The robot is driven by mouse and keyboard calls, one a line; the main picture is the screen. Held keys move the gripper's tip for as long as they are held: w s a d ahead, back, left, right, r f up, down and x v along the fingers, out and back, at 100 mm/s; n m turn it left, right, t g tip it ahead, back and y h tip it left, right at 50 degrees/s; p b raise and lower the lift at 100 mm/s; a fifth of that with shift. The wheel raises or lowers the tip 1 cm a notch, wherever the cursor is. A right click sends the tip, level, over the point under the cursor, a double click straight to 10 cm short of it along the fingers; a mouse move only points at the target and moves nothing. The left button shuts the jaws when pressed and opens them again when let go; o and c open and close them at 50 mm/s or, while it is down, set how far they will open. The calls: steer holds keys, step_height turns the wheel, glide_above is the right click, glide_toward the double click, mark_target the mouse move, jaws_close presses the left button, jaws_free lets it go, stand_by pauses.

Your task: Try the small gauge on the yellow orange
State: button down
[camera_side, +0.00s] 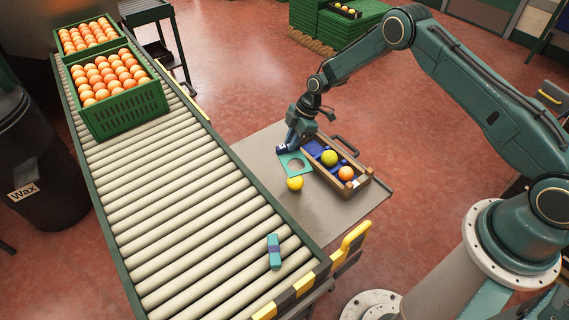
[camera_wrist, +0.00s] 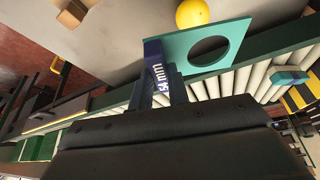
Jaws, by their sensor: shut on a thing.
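The yellow orange (camera_side: 295,184) rests on the grey table, just in front of the gauge in the side view. It also shows at the top edge of the wrist view (camera_wrist: 193,12), partly cut off. The gauge in the wrist view (camera_wrist: 237,36) has an empty hole, and the orange is beside the plate.
A wooden-sided tray (camera_side: 363,184) right of the gauge holds a yellow-green fruit (camera_side: 329,158) and an orange (camera_side: 346,173). The roller conveyor (camera_side: 190,190) carries green crates of oranges and a teal, purple-banded item (camera_side: 274,252). The table's front is clear.

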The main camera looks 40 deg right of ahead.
mark_target(291, 158)
steer(key=shift+f, duration=2.5)
steer(key=shift+f, duration=1.45)
stand_by(4.0)
